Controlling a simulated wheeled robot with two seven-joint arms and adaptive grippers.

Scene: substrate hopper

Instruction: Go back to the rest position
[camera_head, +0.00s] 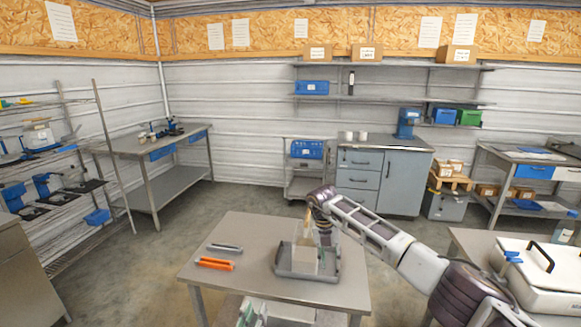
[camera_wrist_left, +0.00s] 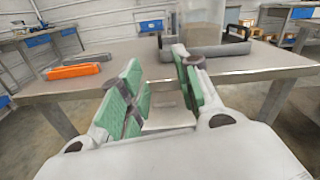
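My left gripper (camera_head: 250,314) is at the bottom edge of the head view, in front of the table's near edge. In the left wrist view its green-padded fingers (camera_wrist_left: 160,75) are spread, with nothing between them. My right arm comes in from the right and bends down at the wrist. Its gripper (camera_head: 309,232) is over a pale box-like hopper (camera_head: 304,260) in a grey tray (camera_head: 289,273). Its fingers are too small and covered to read. The tray also shows in the left wrist view (camera_wrist_left: 225,50), beyond the left fingers.
An orange tool (camera_head: 214,264) and a grey one (camera_head: 225,248) lie on the left of the metal table (camera_head: 240,290). A white case with a black handle (camera_head: 535,272) stands on a table at right. Open floor lies left of and behind the metal table.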

